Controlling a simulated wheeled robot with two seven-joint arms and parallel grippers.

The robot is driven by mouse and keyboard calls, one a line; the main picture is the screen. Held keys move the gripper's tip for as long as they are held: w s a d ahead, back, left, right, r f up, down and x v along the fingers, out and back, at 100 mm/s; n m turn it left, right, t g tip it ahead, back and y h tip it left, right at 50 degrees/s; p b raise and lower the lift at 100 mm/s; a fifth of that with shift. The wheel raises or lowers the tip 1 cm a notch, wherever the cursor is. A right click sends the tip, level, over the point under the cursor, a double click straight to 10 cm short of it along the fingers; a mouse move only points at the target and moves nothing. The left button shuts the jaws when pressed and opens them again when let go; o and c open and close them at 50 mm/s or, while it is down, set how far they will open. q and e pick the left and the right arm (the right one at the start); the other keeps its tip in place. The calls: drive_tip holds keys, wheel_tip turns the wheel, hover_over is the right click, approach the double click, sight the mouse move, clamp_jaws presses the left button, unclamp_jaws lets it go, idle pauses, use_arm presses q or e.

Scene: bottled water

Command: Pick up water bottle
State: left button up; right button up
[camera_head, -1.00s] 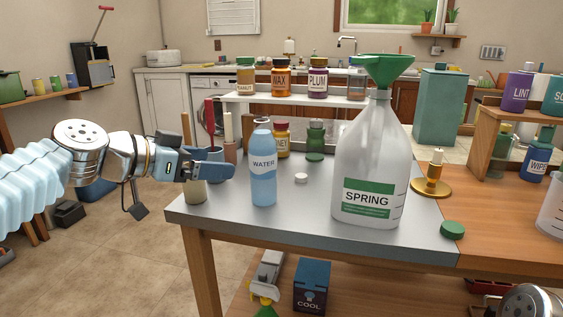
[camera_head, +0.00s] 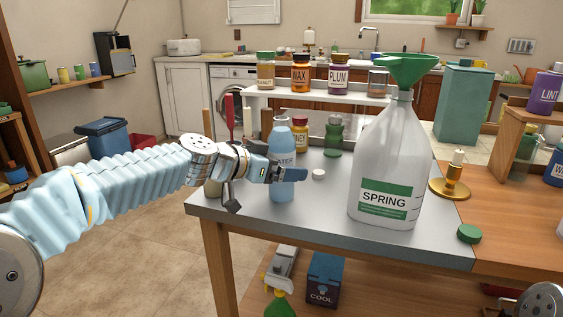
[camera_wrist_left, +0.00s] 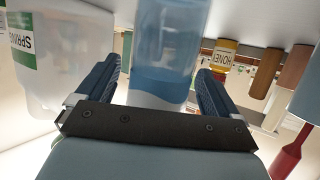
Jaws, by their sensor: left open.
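The water bottle (camera_head: 281,141), clear blue with a label, stands upright on the grey tabletop (camera_head: 318,222) near its left end. In the head view my left gripper (camera_head: 284,173) crosses in front of its middle and hides part of the label. In the left wrist view, which is upside down, the bottle (camera_wrist_left: 165,55) appears between the two spread fingers of the left gripper (camera_wrist_left: 159,72), with gaps at both sides. The left gripper is open and holds nothing. The bottle's far side is hidden. My right gripper is not in view.
A large SPRING jug (camera_head: 390,160) with a green funnel (camera_head: 412,68) stands right of the bottle. A white cap (camera_head: 318,174) lies between them. A honey jar (camera_head: 300,133), a green bottle (camera_head: 334,130) and a red-handled tool (camera_head: 229,115) stand behind.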

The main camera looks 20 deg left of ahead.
use_arm(q)
drive_tip(key=c, duration=1.3)
drive_tip(key=shift+r, duration=0.15)
drive_tip(key=shift+c, duration=1.2)
